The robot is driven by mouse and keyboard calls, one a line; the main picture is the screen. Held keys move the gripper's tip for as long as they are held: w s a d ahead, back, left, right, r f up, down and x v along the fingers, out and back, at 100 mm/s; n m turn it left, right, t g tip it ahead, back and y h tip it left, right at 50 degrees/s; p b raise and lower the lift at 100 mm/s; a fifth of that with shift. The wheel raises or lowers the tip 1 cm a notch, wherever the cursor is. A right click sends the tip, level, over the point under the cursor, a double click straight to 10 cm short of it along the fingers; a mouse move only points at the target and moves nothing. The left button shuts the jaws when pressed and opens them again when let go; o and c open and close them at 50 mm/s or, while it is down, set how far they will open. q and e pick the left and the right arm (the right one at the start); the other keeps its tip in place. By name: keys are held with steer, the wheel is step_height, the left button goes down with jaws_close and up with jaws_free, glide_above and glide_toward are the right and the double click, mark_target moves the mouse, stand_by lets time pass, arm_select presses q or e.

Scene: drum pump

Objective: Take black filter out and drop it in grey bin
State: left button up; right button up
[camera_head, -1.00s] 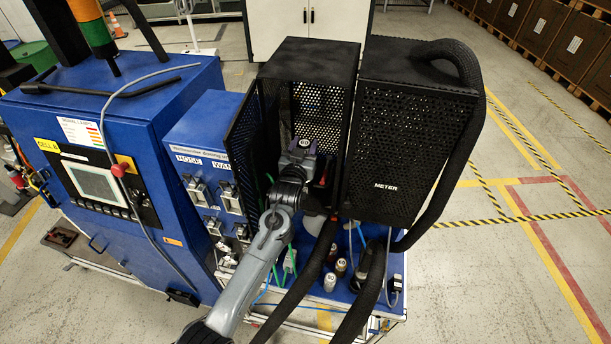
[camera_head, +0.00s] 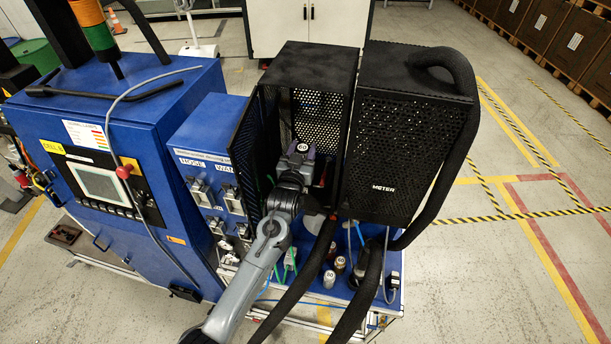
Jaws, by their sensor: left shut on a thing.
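My left gripper (camera_head: 300,160) is inside the open black mesh housing (camera_head: 310,62). It is shut on a small dark piece with a round white number label on top, which looks like the black filter (camera_head: 302,147). The fingers and the housing's shade hide most of the filter, so I cannot tell whether it is clear of its seat. I cannot make out a grey bin. My right gripper is not in view.
The mesh door (camera_head: 246,145) stands open left of my arm. A closed METER housing (camera_head: 415,140) with thick black hoses stands to the right. Several small labelled bottles (camera_head: 329,280) stand on the blue bench below. A blue control cabinet (camera_head: 120,110) is on the left.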

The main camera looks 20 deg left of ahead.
arm_select(q)
steer(key=s+d+p, duration=0.1)
steer(key=s+p, duration=0.2)
steer(key=s, duration=0.6)
steer(key=shift+s+p, duration=0.35)
stand_by(0.6)
